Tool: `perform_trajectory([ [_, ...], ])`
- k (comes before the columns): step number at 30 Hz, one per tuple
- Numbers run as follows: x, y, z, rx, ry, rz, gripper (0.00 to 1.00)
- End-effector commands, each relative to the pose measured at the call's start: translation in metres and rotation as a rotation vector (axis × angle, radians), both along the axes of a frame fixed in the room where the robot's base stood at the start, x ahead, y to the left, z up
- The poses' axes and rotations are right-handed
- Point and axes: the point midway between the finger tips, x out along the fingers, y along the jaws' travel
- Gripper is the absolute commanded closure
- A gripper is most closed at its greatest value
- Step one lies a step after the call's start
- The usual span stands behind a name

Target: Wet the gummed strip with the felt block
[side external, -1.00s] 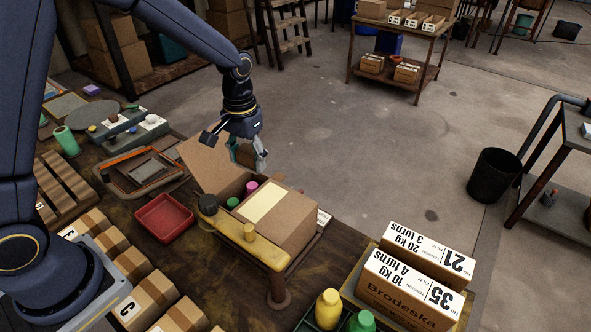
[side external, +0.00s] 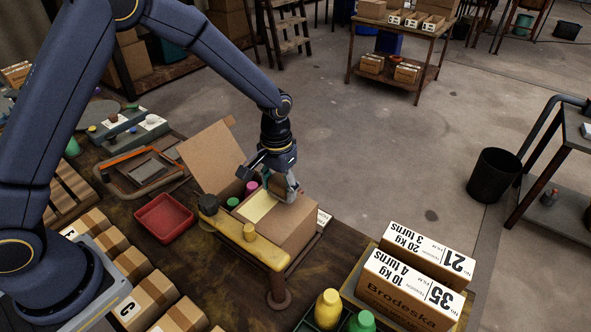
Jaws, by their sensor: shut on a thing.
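The gummed strip (side external: 256,208) shows as a pale cream patch on the closed flap of an open cardboard box (side external: 297,228). The box stands on a yellow-edged stand; its other flap is raised at the left. My gripper (side external: 291,196) is low over the far right part of that flap, beside the strip's far end. It is shut on a small block, which I take to be the felt block; the block is mostly hidden by the fingers and wrist. I cannot tell whether it touches the flap or the strip.
Green and pink-capped bottles (side external: 251,187) stand in the box's open half. A red tray (side external: 165,218) lies to the left. Printed cartons (side external: 410,287) and a yellow bottle (side external: 327,309) are at the front right.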

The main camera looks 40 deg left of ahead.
Motion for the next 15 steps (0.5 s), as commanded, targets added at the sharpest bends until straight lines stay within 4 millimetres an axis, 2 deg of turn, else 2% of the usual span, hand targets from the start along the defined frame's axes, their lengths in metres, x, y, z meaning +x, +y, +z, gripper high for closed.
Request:
perform_trajectory([
  [5,-0.001,0.0,-0.021,0.001,0.004,0.0,0.66],
  [15,0.0,0.032,-0.022,0.0,0.0,0.002,0.66],
])
